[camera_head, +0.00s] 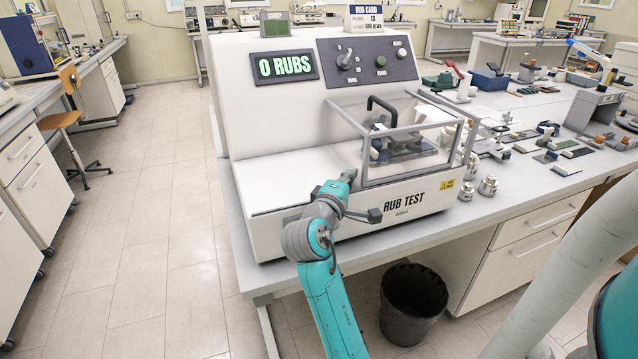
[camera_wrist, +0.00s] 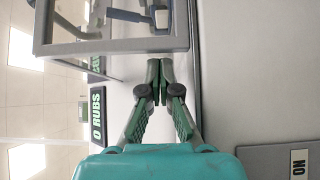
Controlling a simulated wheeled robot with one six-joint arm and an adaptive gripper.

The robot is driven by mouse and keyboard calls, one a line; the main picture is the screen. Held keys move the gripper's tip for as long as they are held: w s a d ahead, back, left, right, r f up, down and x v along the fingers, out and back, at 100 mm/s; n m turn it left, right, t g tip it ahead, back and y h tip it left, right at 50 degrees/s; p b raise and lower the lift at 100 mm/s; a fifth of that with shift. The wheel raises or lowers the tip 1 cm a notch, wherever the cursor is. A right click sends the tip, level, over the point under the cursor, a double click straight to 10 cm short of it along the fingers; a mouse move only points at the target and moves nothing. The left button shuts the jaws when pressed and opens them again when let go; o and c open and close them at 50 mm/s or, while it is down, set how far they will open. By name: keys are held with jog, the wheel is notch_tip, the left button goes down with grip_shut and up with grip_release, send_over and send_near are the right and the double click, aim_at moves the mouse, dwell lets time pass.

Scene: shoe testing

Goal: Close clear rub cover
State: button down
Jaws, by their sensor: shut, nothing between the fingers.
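The clear rub cover (camera_head: 415,127) is a transparent box with grey frame bars, on the right part of the rub tester (camera_head: 280,185). It stands around the dark rub mechanism (camera_head: 400,143). I cannot tell whether it is fully seated. My gripper (camera_head: 349,176) is at the cover's lower left front corner, low in front of the machine. In the wrist view its two green-grey fingers (camera_wrist: 160,66) are shut together and empty. Their tips are close to a grey frame bar of the cover (camera_wrist: 110,46); contact is unclear.
The display reads "0 RUBS" (camera_head: 285,67), beside a knob panel (camera_head: 367,60). Metal weights (camera_head: 488,185) and small samples lie on the bench to the right. A black bin (camera_head: 413,304) stands on the floor below. The aisle at left is open, with a stool (camera_head: 60,120).

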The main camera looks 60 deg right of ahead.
aim_at(365, 178)
jog(key=shift+s+d, duration=0.7)
jog(key=shift+d, duration=0.3)
jog(key=shift+s+d, duration=0.65)
jog(key=shift+d, duration=0.3)
